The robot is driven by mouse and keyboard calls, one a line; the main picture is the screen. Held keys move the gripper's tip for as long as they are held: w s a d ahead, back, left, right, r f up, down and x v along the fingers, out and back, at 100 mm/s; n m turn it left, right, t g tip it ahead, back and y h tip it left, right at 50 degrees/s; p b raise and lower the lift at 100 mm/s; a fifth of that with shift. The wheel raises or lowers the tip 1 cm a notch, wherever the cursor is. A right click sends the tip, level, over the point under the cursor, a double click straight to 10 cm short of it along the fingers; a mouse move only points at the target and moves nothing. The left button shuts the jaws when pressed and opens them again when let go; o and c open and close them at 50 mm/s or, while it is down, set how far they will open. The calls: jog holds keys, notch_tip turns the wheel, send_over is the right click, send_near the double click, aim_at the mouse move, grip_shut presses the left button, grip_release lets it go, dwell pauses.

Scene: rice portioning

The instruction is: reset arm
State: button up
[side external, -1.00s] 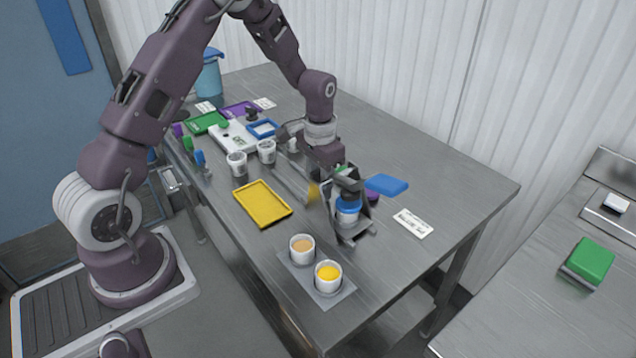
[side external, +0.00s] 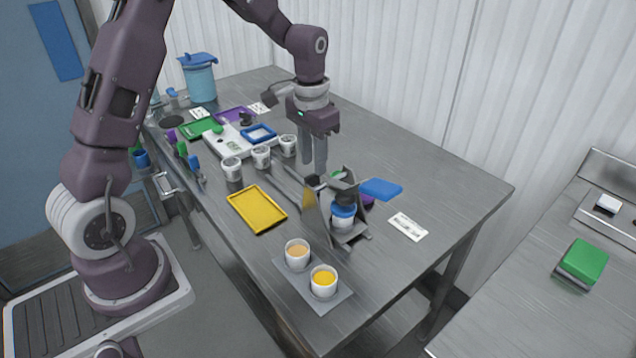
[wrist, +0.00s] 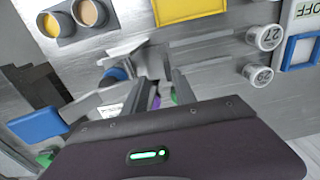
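My gripper (side external: 314,158) points down above the steel table, just behind a grey metal stand (side external: 340,222). Its two fingers look apart with nothing between them; in the wrist view the fingers (wrist: 166,92) also show a gap. A jar with a blue band (side external: 343,215) sits in the grey stand.
A yellow tray (side external: 283,216) and two filled cups (side external: 297,256) (side external: 323,283) are in front. Several white cups (side external: 261,157), a white scale (side external: 228,146) and a blue bin (side external: 199,80) lie further left. A blue block (side external: 380,188) and a label card (side external: 408,227) are right.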

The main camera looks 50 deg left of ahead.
jog(key=s+d+r+t, duration=0.2)
jog(key=s+d+r, duration=0.3)
jog(key=r, duration=0.5)
jog(key=s+d+r+t, duration=0.1)
jog(key=s+d+r, duration=0.1)
jog(key=s, duration=0.8)
jog(key=s+d+r+t, duration=0.2)
jog(key=s+r, duration=0.1)
jog(key=s, duration=0.7)
jog(key=shift+d, duration=0.35)
